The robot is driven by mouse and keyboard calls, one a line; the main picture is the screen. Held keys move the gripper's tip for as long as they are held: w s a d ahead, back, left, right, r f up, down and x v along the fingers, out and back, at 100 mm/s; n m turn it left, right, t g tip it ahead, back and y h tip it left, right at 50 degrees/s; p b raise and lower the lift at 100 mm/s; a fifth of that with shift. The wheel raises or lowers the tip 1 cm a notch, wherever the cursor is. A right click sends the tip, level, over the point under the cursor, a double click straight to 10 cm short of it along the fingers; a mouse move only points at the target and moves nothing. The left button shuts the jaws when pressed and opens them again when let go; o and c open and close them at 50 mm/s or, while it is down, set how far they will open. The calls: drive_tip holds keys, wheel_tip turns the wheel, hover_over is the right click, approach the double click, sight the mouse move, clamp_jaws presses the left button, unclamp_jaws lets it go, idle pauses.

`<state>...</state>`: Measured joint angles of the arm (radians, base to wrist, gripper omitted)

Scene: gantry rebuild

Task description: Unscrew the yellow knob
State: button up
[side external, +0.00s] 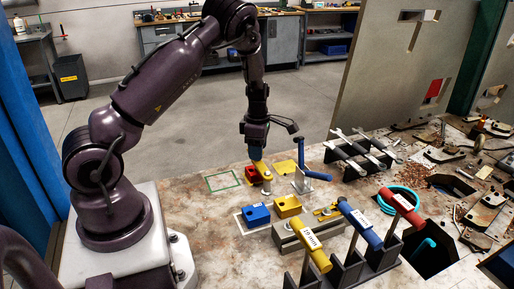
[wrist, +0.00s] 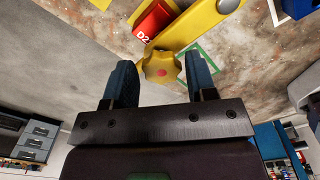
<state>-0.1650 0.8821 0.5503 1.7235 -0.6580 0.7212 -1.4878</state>
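The yellow knob (wrist: 160,66) is lobed, with a red dot at its centre, in the wrist view. It sits at the end of a yellow arm-like part (wrist: 196,24), which also shows below my gripper in the side view (side external: 264,173). My gripper (wrist: 159,72) is open, with one blue finger on each side of the knob. Gaps show between the fingers and the knob in the wrist view. In the side view my gripper (side external: 256,153) points down at the yellow part and largely hides the knob.
A red block marked D2 (wrist: 153,20) stands close beside the yellow part. A blue lever on a stand (side external: 303,165) is to the right. Blue (side external: 255,215) and yellow (side external: 287,206) blocks lie in front.

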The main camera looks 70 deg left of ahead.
drive_tip(key=shift+o, duration=0.3)
drive_tip(key=shift+r, duration=0.1)
wheel_tip(320, 180, up, 13)
idle(0.4)
drive_tip(key=s+d+r+m+t, duration=0.2)
drive_tip(key=s+d+r+m, duration=0.2)
drive_tip(key=d+m, duration=0.3)
drive_tip(key=s+d+r+m+t, duration=0.1)
drive_tip(key=s+d+r+m, duration=0.4)
drive_tip(key=m, duration=0.7)
drive_tip(key=s+d+r+m+t, duration=0.2)
drive_tip(key=s+d+r+m, duration=0.2)
drive_tip(key=s+d+m, duration=0.3)
drive_tip(key=d+m, duration=0.3)
drive_tip(key=d, duration=0.1)
drive_tip(key=shift+s+d+r+t, duration=0.25)
drive_tip(key=shift+s+r+t, duration=0.05)
drive_tip(key=shift+r, duration=0.05)
